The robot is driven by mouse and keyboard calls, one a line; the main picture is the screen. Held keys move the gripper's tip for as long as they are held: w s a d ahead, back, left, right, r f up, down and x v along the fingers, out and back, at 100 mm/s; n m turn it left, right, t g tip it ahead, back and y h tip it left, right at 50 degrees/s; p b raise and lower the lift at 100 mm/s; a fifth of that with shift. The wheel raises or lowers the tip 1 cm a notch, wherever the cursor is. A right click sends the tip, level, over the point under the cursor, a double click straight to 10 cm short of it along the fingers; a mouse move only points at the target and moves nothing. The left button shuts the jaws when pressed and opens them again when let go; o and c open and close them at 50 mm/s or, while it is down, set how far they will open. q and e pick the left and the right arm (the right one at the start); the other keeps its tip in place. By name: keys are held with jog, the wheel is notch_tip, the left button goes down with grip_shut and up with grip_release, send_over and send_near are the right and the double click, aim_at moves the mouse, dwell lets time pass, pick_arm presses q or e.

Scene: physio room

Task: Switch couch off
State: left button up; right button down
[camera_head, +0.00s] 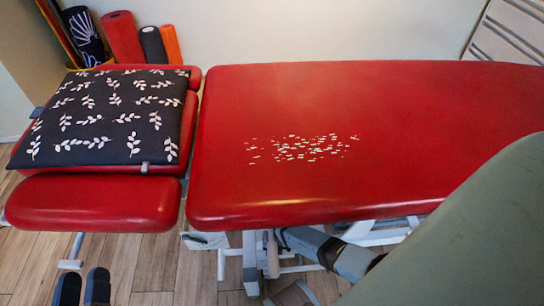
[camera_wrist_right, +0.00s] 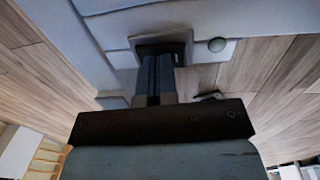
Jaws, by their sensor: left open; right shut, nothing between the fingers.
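The couch (camera_head: 410,110) is a red padded treatment table on a white metal frame. My left gripper (camera_head: 82,285) is at the bottom left of the head view, fingers apart and empty, below the couch's red side pad. My right arm reaches under the couch's near edge. In the right wrist view my right gripper (camera_wrist_right: 157,75) is shut and empty, its fingers pointing at a dark framed rectangular panel (camera_wrist_right: 181,47) on a pale housing. I cannot tell whether the fingertips touch it, and they hide part of it. Whether that panel is the couch's switch is unclear.
A dark leaf-patterned pillow (camera_head: 100,120) lies on the couch's head section. Rolled mats and rollers (camera_head: 123,38) stand against the wall behind. A round grey knob (camera_wrist_right: 217,45) sits beside the panel. Wooden floor (camera_head: 150,265) is open at the front left.

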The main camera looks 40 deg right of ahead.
jog(key=shift+s+d, duration=0.1)
dwell(0.4)
jog(key=r+p, duration=0.1)
jog(key=r, duration=0.1)
jog(key=r+p, duration=0.1)
jog(key=r, duration=0.1)
jog(key=r+p, duration=0.1)
jog(key=r, duration=0.2)
jog(key=shift+s+d+p, duration=0.15)
jog(key=shift+d+p, duration=0.15)
pick_arm(q)
jog(key=s+a+f+g+y, duration=0.1)
jog(key=a+f+g+y, duration=0.2)
jog(key=f, duration=0.6)
jog(key=shift+a+f+g, duration=0.15)
jog(key=shift+a+g, duration=0.05)
jog(key=shift+g, duration=0.4)
pick_arm(e)
jog(key=shift+r, duration=0.25)
